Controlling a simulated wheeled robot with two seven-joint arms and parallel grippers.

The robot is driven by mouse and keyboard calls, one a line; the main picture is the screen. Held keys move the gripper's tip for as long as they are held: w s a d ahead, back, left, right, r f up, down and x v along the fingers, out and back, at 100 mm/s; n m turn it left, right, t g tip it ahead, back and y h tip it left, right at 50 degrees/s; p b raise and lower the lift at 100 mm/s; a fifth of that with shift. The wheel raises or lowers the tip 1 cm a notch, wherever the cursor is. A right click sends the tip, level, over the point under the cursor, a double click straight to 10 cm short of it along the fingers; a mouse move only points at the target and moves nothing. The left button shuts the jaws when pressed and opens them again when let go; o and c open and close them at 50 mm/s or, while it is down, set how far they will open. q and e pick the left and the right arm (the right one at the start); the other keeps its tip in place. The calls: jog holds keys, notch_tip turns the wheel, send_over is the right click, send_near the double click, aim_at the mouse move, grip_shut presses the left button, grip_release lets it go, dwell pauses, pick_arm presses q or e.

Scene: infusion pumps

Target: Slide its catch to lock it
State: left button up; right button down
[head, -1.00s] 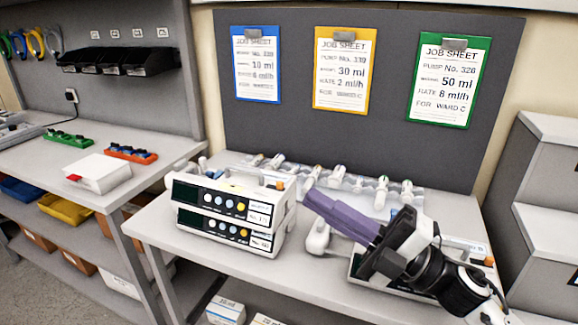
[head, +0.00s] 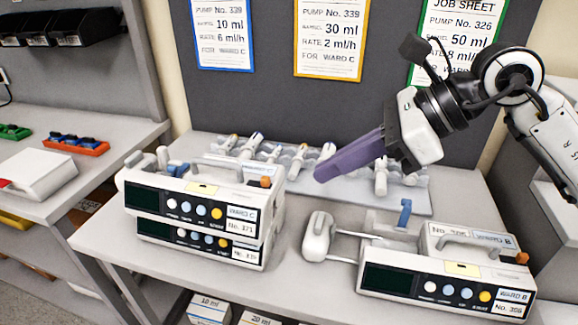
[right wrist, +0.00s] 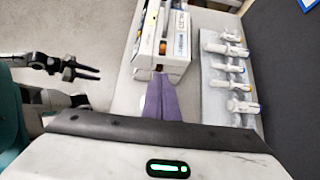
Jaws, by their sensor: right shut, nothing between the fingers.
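A single white pump (head: 445,277), labelled WARD B and No. 306, stands at the front right of the table. A blue upright catch (head: 405,213) shows at its back, and its white pusher block (head: 318,237) sticks out left on rods. Two stacked pumps stand left, the upper pump (head: 190,195) labelled WARD C; blue parts (head: 178,169) show on its top. My right gripper (head: 320,174), with purple fingers, is shut and empty above the table, between stack and single pump. My left gripper (right wrist: 85,71) shows in the right wrist view, its dark fingers apart and empty.
A pale tray (head: 335,195) with several syringes lies along the back of the table. Job sheets (head: 331,35) hang on the grey board behind. A side bench (head: 100,160) stands left, and a grey cabinet (head: 525,190) stands right.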

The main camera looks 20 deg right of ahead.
aim_at(270, 183)
jog(key=w+a, duration=0.1)
jog(key=w+a+f+p, duration=0.1)
jog(key=a, duration=0.1)
jog(key=w+a+f, duration=0.1)
jog(key=shift+a+p, duration=0.3)
jog(key=shift+w+a+f, duration=0.15)
jog(key=shift+w+a, duration=0.2)
jog(key=shift+a, duration=0.15)
jog(key=shift+w+a, duration=0.1)
